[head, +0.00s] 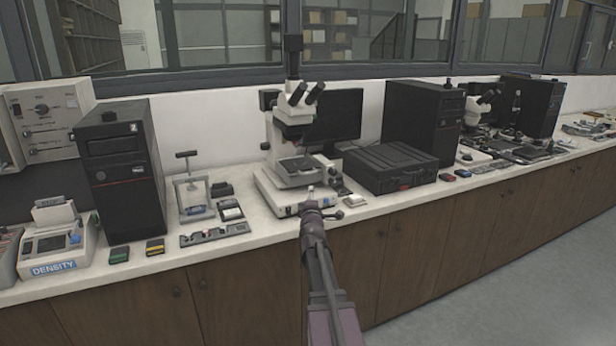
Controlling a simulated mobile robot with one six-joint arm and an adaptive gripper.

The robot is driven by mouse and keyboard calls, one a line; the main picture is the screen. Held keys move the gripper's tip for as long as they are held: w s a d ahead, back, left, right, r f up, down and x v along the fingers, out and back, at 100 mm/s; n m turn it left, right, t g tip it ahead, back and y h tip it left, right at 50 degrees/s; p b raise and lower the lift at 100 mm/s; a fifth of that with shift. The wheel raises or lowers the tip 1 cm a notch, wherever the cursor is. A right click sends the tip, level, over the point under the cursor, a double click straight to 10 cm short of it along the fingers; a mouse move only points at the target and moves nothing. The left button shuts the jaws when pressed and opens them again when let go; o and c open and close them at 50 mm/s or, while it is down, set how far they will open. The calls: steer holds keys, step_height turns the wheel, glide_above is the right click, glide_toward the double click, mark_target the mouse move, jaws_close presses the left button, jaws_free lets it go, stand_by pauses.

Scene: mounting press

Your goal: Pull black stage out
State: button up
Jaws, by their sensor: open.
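A white microscope (295,115) with black eyepieces stands on the counter in the middle of the head view. A dark, flat stage (297,166) sits below its objective, above the pale base (274,193). My arm reaches up from the bottom of the picture. My gripper (317,203) is small in view, in front of the microscope base and lower in the picture than the stage. It is open and looks apart from the stage. My arm's end hides part of the base's front right. I cannot tell whether the fingertips touch the base.
A black case (390,167) lies right of the microscope, with a dark computer tower (421,118) behind it. A small hand press (193,188) and another tower (120,165) stand to the left. The pale counter (275,232) has a narrow clear strip along its front edge.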

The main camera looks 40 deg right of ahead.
mark_target(310, 173)
steer(key=shift+d, duration=0.15)
steer(key=p+x, duration=0.2)
steer(key=x, duration=1.1)
steer(key=shift+w+d, duration=0.2)
steer(key=shift+w, duration=0.1)
jaws_close()
